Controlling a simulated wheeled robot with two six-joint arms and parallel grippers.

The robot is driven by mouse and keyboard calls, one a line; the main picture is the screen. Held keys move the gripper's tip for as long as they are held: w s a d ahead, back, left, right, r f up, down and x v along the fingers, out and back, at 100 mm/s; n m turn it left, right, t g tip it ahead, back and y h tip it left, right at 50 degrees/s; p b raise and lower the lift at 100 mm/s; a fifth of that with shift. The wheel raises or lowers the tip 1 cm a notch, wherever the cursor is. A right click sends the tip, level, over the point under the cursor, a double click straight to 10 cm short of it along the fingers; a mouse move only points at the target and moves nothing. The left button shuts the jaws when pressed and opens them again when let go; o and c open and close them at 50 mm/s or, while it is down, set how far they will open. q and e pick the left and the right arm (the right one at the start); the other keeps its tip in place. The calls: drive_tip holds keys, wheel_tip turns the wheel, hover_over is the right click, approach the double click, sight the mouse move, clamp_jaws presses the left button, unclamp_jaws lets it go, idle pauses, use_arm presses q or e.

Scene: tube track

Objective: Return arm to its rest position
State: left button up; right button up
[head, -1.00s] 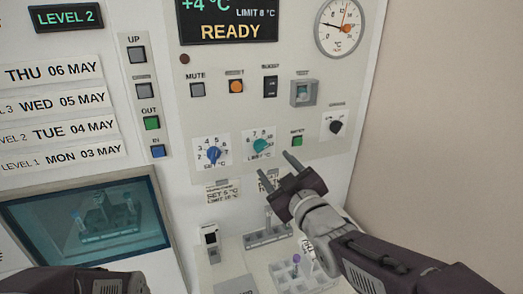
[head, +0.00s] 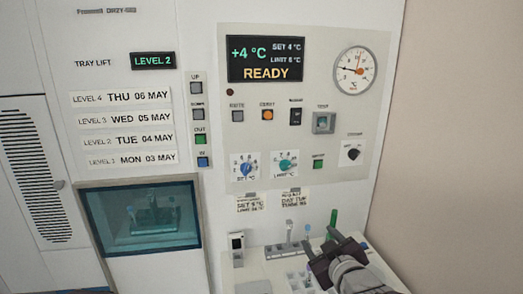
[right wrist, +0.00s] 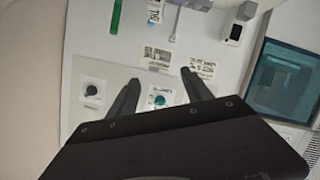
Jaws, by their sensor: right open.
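My right gripper (head: 321,243) is at the lower right of the head view, over the shelf below the control panel. Its two fingers are apart with nothing between them. In the right wrist view the open fingers (right wrist: 160,90) point towards the panel, apart from the teal limit knob (right wrist: 160,99) in the background. The blue set knob (head: 246,169) and the teal limit knob in the head view (head: 287,164) are clear of the gripper.
A white shelf (head: 248,275) holds a small device (head: 236,246) and racks, partly hidden by my right gripper. A green tube (head: 333,220) stands just behind the gripper. The panel display (head: 266,59) reads READY. A plain wall (head: 450,130) bounds the right side.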

drive_tip(key=s+d+f+m+g+h, duration=0.1)
drive_tip(key=s+d+f+m+g, duration=0.2)
drive_tip(key=f, duration=0.5)
drive_tip(key=s+f+g+h, duration=0.1)
drive_tip(key=s+f+g, duration=0.35)
drive_tip(key=f, duration=0.25)
drive_tip(key=s+f+m+g, duration=0.4)
drive_tip(key=s+f+g, duration=0.2)
drive_tip(key=s, duration=0.7)
drive_tip(key=shift+f, duration=0.5)
drive_tip(key=shift+c, duration=0.4)
